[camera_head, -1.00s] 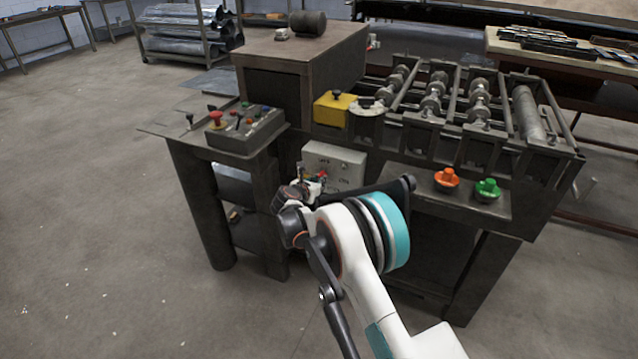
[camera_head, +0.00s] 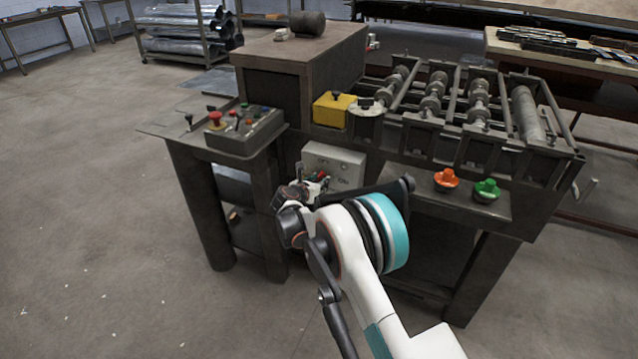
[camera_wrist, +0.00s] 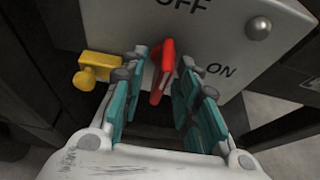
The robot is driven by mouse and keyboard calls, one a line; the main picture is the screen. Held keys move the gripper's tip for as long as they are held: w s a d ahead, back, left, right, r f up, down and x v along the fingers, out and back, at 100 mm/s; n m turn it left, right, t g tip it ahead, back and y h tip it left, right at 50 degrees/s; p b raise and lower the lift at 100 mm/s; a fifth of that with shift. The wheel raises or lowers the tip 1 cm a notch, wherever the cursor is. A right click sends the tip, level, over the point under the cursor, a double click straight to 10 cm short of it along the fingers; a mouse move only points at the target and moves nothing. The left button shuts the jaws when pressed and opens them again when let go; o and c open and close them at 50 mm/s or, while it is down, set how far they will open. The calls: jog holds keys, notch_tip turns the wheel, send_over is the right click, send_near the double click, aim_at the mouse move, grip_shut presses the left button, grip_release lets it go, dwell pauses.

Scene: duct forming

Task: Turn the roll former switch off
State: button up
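The roll former switch is a red lever (camera_wrist: 162,70) on a grey box, marked OFF above it and ON to its right in the wrist view. The same grey switch box (camera_head: 345,164) shows on the machine's front in the head view, partly hidden behind my arm. My gripper (camera_wrist: 163,72) is at the box, with its teal-padded fingers on either side of the red lever. The fingers look apart, with a gap visible beside the lever. Whether a fingertip touches the lever is hard to tell.
A yellow handle (camera_wrist: 98,68) sits just left of my gripper. A control panel with a red button (camera_head: 215,119) stands on the left stand. Orange (camera_head: 446,179) and green (camera_head: 487,190) knobs are on the right shelf. The floor at left is clear.

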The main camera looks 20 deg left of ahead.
jog(key=d+v, duration=0.1)
jog(key=v, duration=1.1)
jog(key=shift+a, duration=0.45)
jog(key=shift+w+r, duration=0.1)
